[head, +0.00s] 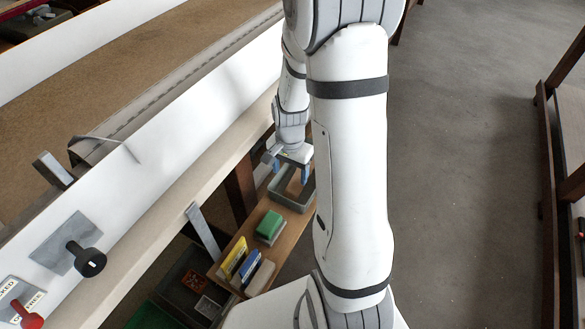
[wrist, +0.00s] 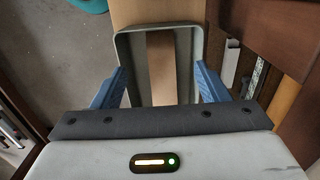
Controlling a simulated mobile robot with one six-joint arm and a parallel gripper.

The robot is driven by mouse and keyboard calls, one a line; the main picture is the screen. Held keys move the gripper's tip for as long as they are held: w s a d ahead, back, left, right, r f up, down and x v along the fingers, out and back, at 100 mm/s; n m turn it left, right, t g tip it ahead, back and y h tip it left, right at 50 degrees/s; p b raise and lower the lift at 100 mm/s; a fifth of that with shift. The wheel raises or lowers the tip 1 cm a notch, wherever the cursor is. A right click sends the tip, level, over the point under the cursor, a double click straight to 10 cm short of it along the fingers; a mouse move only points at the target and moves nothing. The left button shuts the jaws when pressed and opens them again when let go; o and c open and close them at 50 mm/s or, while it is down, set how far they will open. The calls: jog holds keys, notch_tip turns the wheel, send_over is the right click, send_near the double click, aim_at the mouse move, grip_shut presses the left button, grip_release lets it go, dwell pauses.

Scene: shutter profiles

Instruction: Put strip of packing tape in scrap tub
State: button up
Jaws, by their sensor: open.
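The scrap tub appears to be the grey open-topped tub (wrist: 119,45) below my gripper in the wrist view. It also shows in the head view (head: 287,202), on a wooden shelf. A flat tan strip (wrist: 160,68) lies lengthwise inside the tub and looks like the packing tape. Its near end is hidden by my gripper's body. My gripper (wrist: 160,85) is open, its blue fingers apart on either side of the strip with nothing visible held between them. In the head view my gripper (head: 290,165) is above the tub, partly hidden by my arm.
On the wooden shelf (head: 232,258) stand a green block (head: 269,226) and several yellow, blue and pale items. A white rail (head: 175,130) runs along the machine, with a black knob (head: 88,262) and a thin grey curved piece (head: 118,143). Open floor (head: 460,180) is to the right.

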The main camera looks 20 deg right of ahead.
notch_tip(320, 180, up, 8)
jog(key=p, duration=0.1)
dwell(0.4)
jog(key=shift+f, duration=0.1)
dwell(0.7)
jog(key=s+a+r+n+t+p, duration=0.1)
jog(key=s+a+r+n+p, duration=0.2)
jog(key=r, duration=0.6)
jog(key=s+a+r+n+t+p, duration=0.1)
jog(key=s+a+r+n+p, duration=0.2)
jog(key=s+r+n, duration=0.3)
jog(key=s+r+p, duration=0.1)
jog(key=s+r, duration=0.2)
jog(key=r, duration=0.1)
jog(key=shift+s+r+n+t, duration=0.25)
jog(key=shift+s+n+t, duration=0.05)
jog(key=shift+s+n, duration=0.1)
jog(key=shift+s+r+n, duration=0.2)
jog(key=shift+s+n, duration=0.1)
jog(key=shift+s, duration=0.1)
